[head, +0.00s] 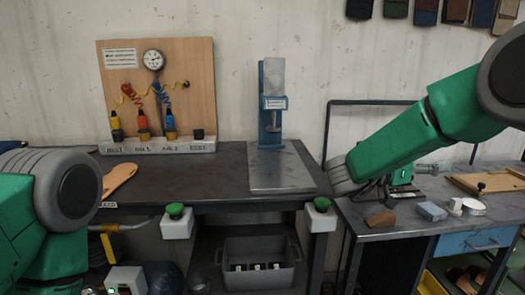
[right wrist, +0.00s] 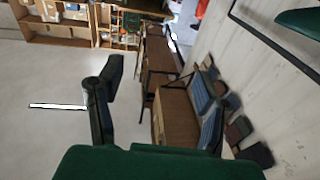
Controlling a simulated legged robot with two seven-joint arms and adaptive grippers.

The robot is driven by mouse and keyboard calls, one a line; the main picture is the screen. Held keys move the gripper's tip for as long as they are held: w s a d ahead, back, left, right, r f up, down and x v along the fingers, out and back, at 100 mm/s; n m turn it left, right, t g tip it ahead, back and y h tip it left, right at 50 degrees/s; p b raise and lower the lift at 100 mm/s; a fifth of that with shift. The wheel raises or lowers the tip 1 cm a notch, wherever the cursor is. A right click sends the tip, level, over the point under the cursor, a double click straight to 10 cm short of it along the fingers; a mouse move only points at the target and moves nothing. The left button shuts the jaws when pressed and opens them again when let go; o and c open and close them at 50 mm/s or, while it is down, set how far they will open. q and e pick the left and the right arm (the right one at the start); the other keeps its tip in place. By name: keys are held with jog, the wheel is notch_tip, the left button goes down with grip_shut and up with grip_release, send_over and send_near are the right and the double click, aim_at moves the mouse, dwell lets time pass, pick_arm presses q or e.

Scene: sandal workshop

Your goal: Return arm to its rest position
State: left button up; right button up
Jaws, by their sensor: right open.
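My right arm (head: 415,130) comes in from the upper right in the head view and bends down over the right bench. My right gripper (head: 377,190) shows as dark links partly hidden behind the grey wrist joint. In the right wrist view its dark fingers (right wrist: 160,105) stand wide apart with nothing between them. My left arm (head: 45,205) fills the lower left of the head view; its gripper is out of sight.
The dark main bench (head: 225,195) carries a blue press (head: 272,120) and a wooden gauge board (head: 185,85). A brown block (head: 380,219), a blue-grey block (head: 432,211) and white rolls (head: 470,206) lie on the right bench. A grey crate (head: 262,275) sits below.

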notch_tip(320, 180, down, 17)
jog(key=a+n+t+y, duration=0.3)
jog(key=n+t+y, duration=0.45)
jog(key=n, duration=0.25)
jog(key=s+a+f+n+y+p, duration=0.3)
jog(key=s+f+y, duration=0.45)
jog(key=f, duration=0.75)
jog(key=s+a+f+n+g+y, duration=0.1)
jog(key=s+f+g, duration=0.2)
jog(key=s, duration=0.8)
jog(key=s+a+f+n+g+y, duration=0.1)
jog(key=s+f+g, duration=0.2)
jog(key=s, duration=0.8)
jog(key=s+a+f+n+g+y, duration=0.1)
jog(key=s+g, duration=0.4)
jog(key=s, duration=0.6)
jog(key=shift+f+y, duration=0.3)
jog(key=shift+f, duration=0.6)
